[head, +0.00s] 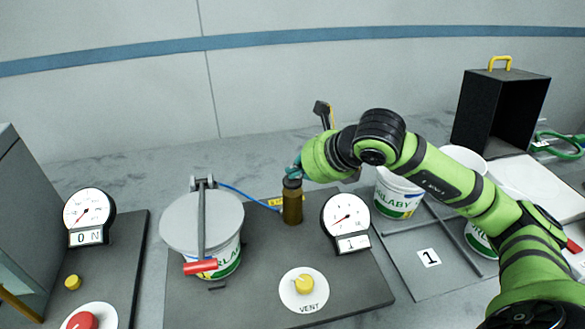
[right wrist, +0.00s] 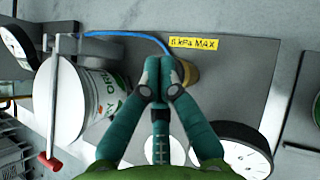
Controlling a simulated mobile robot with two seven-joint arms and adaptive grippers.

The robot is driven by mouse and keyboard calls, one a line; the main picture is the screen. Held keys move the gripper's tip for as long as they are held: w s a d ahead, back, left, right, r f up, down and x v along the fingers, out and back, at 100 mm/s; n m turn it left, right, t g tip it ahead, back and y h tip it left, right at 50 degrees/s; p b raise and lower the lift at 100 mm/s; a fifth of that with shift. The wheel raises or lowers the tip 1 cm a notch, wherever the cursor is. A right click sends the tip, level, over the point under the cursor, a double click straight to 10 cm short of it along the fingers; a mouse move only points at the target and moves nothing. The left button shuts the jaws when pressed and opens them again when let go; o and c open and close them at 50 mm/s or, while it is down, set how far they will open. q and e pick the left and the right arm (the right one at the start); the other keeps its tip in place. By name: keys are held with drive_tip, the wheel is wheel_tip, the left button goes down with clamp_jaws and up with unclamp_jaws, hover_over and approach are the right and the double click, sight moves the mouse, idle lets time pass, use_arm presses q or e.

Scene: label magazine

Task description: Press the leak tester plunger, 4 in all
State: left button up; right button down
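The leak tester plunger (head: 292,206) is an upright brass-brown cylinder with a dark top, on a dark grey plate. My right gripper (head: 293,171) is directly above its top, fingers pointing down; whether they touch it I cannot tell. In the right wrist view the fingertips (right wrist: 159,82) are together with nothing between them, and part of the brass plunger (right wrist: 187,75) shows behind them. A round gauge (head: 346,219) with a display reading 1 stands to its right. A lidded white tub (head: 226,258) under a red-handled lever is to its left. My left gripper is out of view.
A yellow VENT knob (head: 303,284) sits in front of the plunger. A blue hose runs behind it, near a yellow label (right wrist: 194,43). At left are a gauge reading 0 N (head: 89,215) and a red button (head: 82,321). White tubs (head: 398,196) and a black box (head: 497,112) stand right.

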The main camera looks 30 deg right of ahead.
sight(297, 180)
drive_tip(key=shift+s+f, duration=0.1)
drive_tip(key=shift+f, duration=0.2)
drive_tip(key=shift+r, duration=0.2)
drive_tip(key=shift+r+p, duration=1.25)
drive_tip(key=shift+r, duration=0.95)
drive_tip(key=shift+r+p, duration=1.6)
drive_tip(key=shift+r, duration=0.95)
